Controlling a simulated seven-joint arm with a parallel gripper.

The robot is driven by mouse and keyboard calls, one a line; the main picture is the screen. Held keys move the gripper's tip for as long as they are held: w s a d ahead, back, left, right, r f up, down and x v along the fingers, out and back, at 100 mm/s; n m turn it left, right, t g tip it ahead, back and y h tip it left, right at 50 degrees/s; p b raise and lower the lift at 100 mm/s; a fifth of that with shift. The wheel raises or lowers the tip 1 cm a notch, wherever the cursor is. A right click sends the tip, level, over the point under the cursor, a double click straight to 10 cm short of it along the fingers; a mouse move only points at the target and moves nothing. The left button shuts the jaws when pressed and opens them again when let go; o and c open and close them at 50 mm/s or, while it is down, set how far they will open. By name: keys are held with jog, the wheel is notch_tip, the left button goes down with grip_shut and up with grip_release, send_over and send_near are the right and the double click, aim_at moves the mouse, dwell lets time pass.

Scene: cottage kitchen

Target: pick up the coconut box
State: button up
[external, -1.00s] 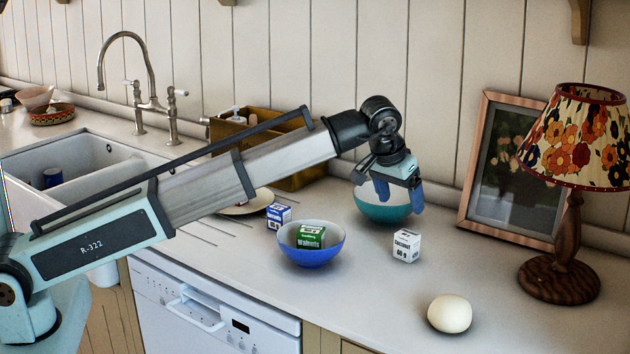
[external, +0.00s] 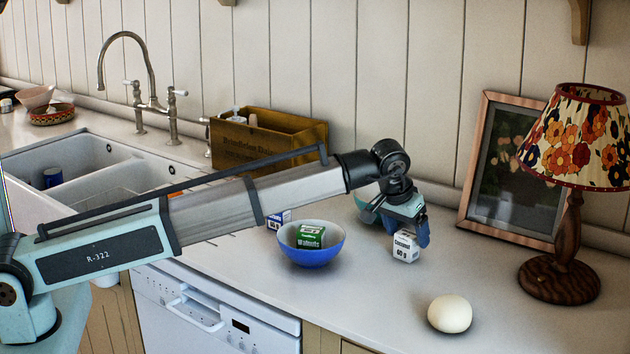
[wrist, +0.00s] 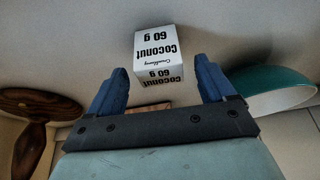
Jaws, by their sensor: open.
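The coconut box (external: 405,248) is a small white carton with black lettering, standing on the counter right of the blue bowl. In the wrist view the coconut box (wrist: 158,56) lies ahead of the fingertips, roughly centred between them. My gripper (external: 408,238) is low, just above and around the box's top in the external view, where a blue finger covers part of it. In the wrist view my gripper (wrist: 160,78) has its two blue fingers spread apart. Whether either finger touches the box cannot be told.
A blue bowl (external: 311,258) holds a green walnuts box (external: 310,236). A teal bowl (wrist: 275,92) is close beside my gripper. A blue-and-white box (external: 279,217) stands behind the blue bowl. A cream round object (external: 449,313) and a lamp (external: 565,250) are to the right.

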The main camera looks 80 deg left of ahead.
aim_at(407, 234)
jog(key=x, duration=0.3)
jog(key=shift+f, duration=0.2)
jog(key=c, duration=1.1)
